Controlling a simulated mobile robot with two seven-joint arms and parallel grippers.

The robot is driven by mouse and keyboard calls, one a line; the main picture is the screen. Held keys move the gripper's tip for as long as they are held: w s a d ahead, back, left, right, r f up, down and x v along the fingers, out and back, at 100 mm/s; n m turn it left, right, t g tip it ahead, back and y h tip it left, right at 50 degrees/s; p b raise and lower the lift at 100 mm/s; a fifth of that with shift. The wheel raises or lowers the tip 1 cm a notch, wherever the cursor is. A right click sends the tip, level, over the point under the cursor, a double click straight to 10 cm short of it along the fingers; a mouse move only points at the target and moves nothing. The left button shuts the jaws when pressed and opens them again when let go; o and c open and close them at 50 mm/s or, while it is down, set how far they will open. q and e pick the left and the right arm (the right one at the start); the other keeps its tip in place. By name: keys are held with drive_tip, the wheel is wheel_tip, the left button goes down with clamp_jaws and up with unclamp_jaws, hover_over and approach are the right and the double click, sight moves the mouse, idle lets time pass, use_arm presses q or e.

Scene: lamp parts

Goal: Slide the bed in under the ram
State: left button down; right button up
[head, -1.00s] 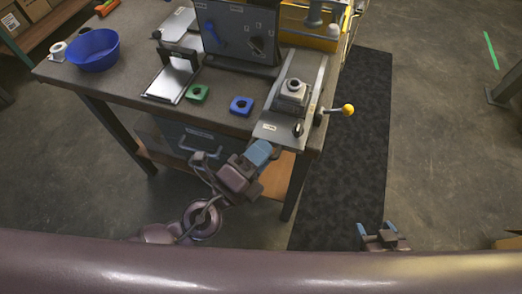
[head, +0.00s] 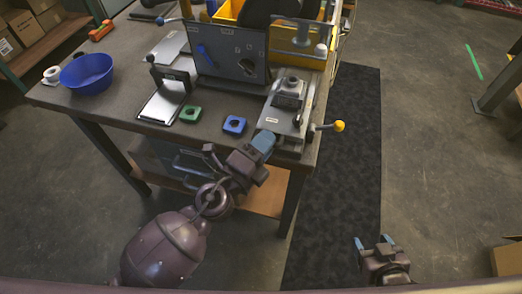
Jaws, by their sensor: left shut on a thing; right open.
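The bed (head: 283,122) is a grey sliding plate with a small label on its front left corner, at the table's right front corner. A grey blocky fixture (head: 289,92) sits on it. Upright grey posts (head: 304,34) stand behind the bed; I cannot clearly tell which part is the ram. The fixture is in front of them in the picture. My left gripper (head: 263,142) is shut on the bed's front left edge; its blue fingers hide the grip. My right gripper (head: 375,243) is open and empty, low at the right, over the floor.
A lever with a yellow ball (head: 339,126) sticks out right of the bed. A dark upright panel (head: 230,62) stands behind. A blue bowl (head: 87,73) is far left.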

use_arm(q)
drive_tip(key=shift+w+d+r, duration=0.1)
drive_tip(key=shift+w+r, duration=0.2)
drive_tip(key=shift+r, duration=0.4)
drive_tip(key=c, duration=1.2)
unclamp_jaws()
drive_tip(key=shift+t, duration=0.3)
drive_tip(key=shift+o, duration=0.2)
use_arm(e)
drive_tip(key=shift+d+r, duration=0.1)
use_arm(q)
drive_tip(key=shift+f, duration=0.1)
use_arm(e)
drive_tip(key=shift+d, duration=0.1)
drive_tip(key=shift+s, duration=0.1)
